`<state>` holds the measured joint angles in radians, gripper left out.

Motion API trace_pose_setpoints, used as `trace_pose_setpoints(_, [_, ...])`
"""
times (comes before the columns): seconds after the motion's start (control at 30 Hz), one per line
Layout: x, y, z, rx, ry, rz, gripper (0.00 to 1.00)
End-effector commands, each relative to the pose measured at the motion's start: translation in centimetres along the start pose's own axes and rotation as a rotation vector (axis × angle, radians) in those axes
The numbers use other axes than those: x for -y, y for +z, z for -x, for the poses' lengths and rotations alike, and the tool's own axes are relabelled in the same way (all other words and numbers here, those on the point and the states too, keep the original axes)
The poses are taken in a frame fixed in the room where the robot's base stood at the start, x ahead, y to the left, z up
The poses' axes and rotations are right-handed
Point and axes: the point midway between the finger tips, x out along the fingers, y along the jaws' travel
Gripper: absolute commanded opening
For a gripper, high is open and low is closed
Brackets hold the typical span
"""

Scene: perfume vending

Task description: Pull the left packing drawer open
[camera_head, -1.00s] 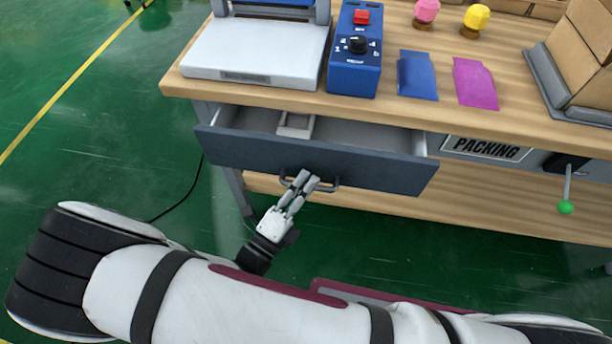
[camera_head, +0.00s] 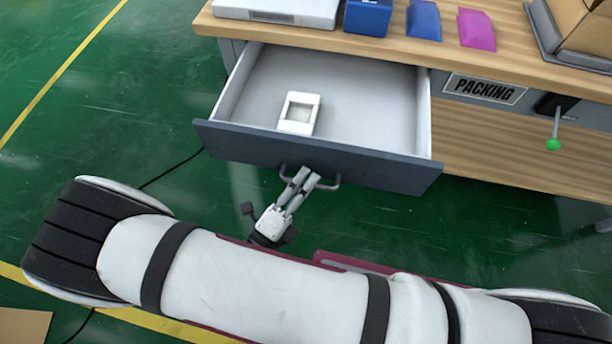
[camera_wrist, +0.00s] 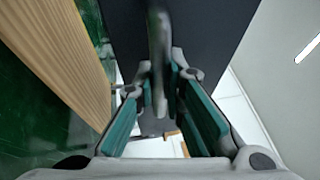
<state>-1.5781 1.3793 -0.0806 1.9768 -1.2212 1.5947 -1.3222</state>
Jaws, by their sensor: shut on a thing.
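The left packing drawer (camera_head: 385,171) stands pulled well out from under the wooden table in the head view. Its inside shows, with a small white box-like holder (camera_head: 299,113) near the front left. My gripper (camera_head: 305,178) is shut on the drawer's handle (camera_head: 328,185) at the middle of the front. In the wrist view the handle (camera_wrist: 158,45) is a blurred upright bar between the fingers of my gripper (camera_wrist: 160,95). The dark drawer front (camera_wrist: 205,30) lies behind it.
The wooden table (camera_head: 450,46) carries a blue control box (camera_head: 367,16), a blue pouch (camera_head: 423,20), a pink pouch (camera_head: 476,29) and cardboard boxes (camera_head: 590,25). A lever with a green knob (camera_head: 553,144) sticks out at the right, past the PACKING label (camera_head: 484,89). Green floor is free at the left.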

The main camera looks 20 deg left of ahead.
Motion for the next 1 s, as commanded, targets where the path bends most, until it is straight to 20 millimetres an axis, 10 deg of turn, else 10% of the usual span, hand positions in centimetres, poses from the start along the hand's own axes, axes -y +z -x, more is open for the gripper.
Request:
trace_pose_setpoints(0.37, [-0.2, 0.0, 0.2, 0.002, 0.006, -0.002, 0.0])
trace_pose_setpoints(0.47, [-0.1, 0.0, 0.1, 0.002, 0.005, -0.001, 0.31])
trace_pose_setpoints(1.0, [2.0, 0.2, -0.2, 0.0, 0.003, -0.003, 0.32])
